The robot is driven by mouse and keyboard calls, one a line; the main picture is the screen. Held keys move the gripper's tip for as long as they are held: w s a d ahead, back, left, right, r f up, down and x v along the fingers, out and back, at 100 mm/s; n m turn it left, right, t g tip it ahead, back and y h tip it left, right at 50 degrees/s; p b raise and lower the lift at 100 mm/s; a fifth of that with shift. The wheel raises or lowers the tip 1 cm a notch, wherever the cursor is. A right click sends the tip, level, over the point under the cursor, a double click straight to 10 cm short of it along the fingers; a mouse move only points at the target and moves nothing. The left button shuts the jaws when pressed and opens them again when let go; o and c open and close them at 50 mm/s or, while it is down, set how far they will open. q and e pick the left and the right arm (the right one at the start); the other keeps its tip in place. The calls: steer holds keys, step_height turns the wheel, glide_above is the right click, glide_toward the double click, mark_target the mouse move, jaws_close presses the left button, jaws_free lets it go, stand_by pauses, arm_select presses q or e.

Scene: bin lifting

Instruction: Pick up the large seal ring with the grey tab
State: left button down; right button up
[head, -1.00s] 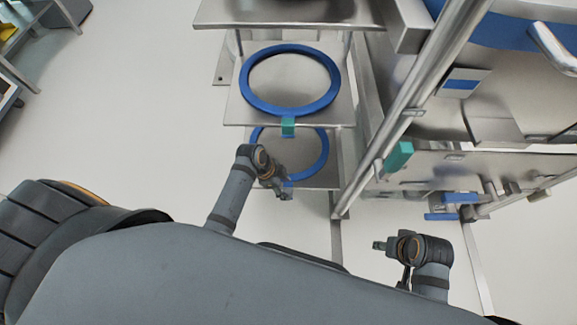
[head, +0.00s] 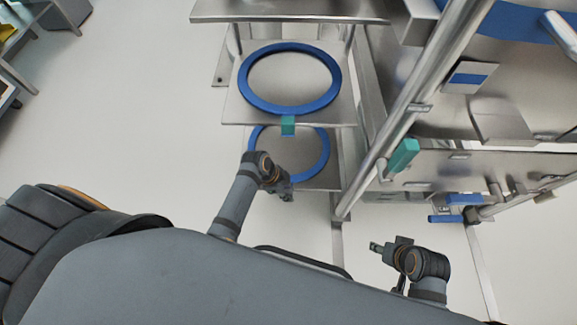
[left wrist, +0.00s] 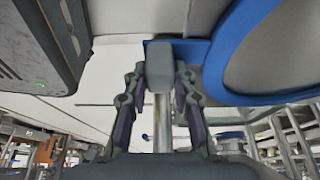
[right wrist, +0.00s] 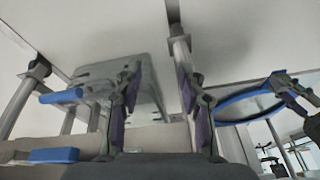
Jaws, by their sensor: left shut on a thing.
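The large blue seal ring with the grey tab lies on the lower shelf in the head view (head: 325,158), partly hidden by the shelf above. In the left wrist view its blue rim (left wrist: 215,72) is at the right, and the grey tab (left wrist: 160,68) stands between the fingertips. My left gripper (head: 287,193) is at the ring's near edge, shut on the grey tab; it also shows in the left wrist view (left wrist: 160,88). My right gripper (head: 376,247) is away from the ring, its fingers apart and empty in the right wrist view (right wrist: 158,80).
Another blue ring (head: 248,97) with a green tab (head: 288,125) lies on the shelf above (head: 240,116). A steel frame with a slanted rail (head: 425,95) and a green block (head: 403,156) stands to the right. The floor (head: 120,120) at left is clear.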

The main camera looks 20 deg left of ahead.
arm_select(q)
steer(key=shift+r, duration=0.1)
step_height(320, 180, up, 7)
steer(key=p, duration=0.3)
steer(key=shift+p, duration=0.35)
step_height(320, 180, up, 3)
steer(key=shift+f+p, duration=0.15)
steer(key=shift+p, duration=0.3)
arm_select(e)
steer(key=shift+s+d+r+g+h, duration=0.2)
steer(key=shift+d+r+g+h, duration=0.05)
steer(key=shift+d+r+g, duration=0.25)
steer(key=shift+s+d+r+g+h, duration=0.15)
steer(key=shift+d+r+g+h, duration=0.1)
steer(key=shift+d+r+g, duration=0.25)
steer(key=shift+d, duration=0.1)
arm_select(q)
step_height(320, 180, up, 4)
steer(key=p, duration=0.5)
steer(key=shift+p, duration=0.35)
arm_select(e)
step_height(320, 180, up, 6)
steer(key=shift+f, duration=0.25)
